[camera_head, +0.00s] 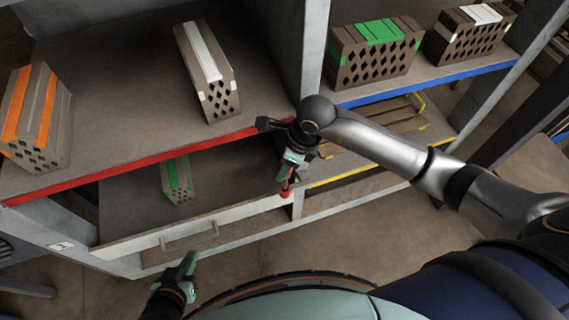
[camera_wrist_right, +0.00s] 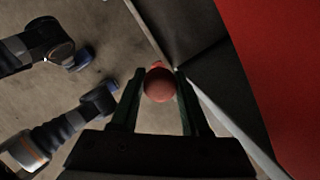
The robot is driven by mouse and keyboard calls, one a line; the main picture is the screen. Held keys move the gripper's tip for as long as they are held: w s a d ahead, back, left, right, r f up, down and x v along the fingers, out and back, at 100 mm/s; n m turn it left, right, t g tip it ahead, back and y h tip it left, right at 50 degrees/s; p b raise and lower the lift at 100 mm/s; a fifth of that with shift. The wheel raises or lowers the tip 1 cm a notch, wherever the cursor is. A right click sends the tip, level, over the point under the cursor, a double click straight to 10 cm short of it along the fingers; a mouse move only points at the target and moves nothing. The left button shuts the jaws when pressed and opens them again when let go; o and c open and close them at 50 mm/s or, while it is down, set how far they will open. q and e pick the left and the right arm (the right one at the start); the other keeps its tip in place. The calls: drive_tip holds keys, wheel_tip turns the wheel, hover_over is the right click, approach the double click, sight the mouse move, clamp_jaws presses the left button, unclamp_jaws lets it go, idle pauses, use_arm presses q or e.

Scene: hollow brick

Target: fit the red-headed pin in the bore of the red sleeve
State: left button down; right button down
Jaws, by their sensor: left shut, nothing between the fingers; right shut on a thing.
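My right gripper (camera_head: 290,166) points down in front of the shelf divider, above the right end of the drawer front. In the right wrist view its fingers (camera_wrist_right: 156,100) are shut on the red-headed pin, whose round head (camera_wrist_right: 160,86) shows between them. A small red piece (camera_head: 284,191) shows just below the right gripper in the head view; it looks like the red sleeve. In the wrist view, a reddish edge shows just beyond the head, mostly hidden. I cannot tell whether the pin is in the bore. My left gripper (camera_head: 189,264) is shut and empty at the lower left.
A drawer (camera_head: 215,231) stands out below the red-edged shelf (camera_head: 150,158); a green-striped brick (camera_head: 177,180) is in it. Hollow bricks with orange (camera_head: 38,115), white (camera_head: 208,70) and green (camera_head: 376,52) stripes stand on the shelves. Open floor lies in front.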

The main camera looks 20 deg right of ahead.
sight(285, 188)
use_arm(q)
drive_tip(key=shift+s+d, duration=0.15)
drive_tip(key=shift+d, duration=0.1)
use_arm(e)
drive_tip(key=shift+f, duration=0.1)
use_arm(q)
drive_tip(key=shift+d+f, duration=0.1)
use_arm(e)
drive_tip(key=shift+f, duration=0.15)
use_arm(q)
drive_tip(key=shift+w+b, duration=0.35)
drive_tip(key=shift+b, duration=0.15)
use_arm(e)
drive_tip(key=shift+f, duration=0.3)
use_arm(q)
drive_tip(key=shift+d+f+b, duration=0.15)
drive_tip(key=shift+f+b, duration=0.25)
drive_tip(key=shift+b, duration=0.05)
use_arm(e)
drive_tip(key=shift+f, duration=0.55)
use_arm(q)
drive_tip(key=shift+w+f+b, duration=0.1)
drive_tip(key=shift+f+b, duration=0.15)
drive_tip(key=shift+b, duration=0.3)
use_arm(e)
drive_tip(key=shift+f, duration=0.65)
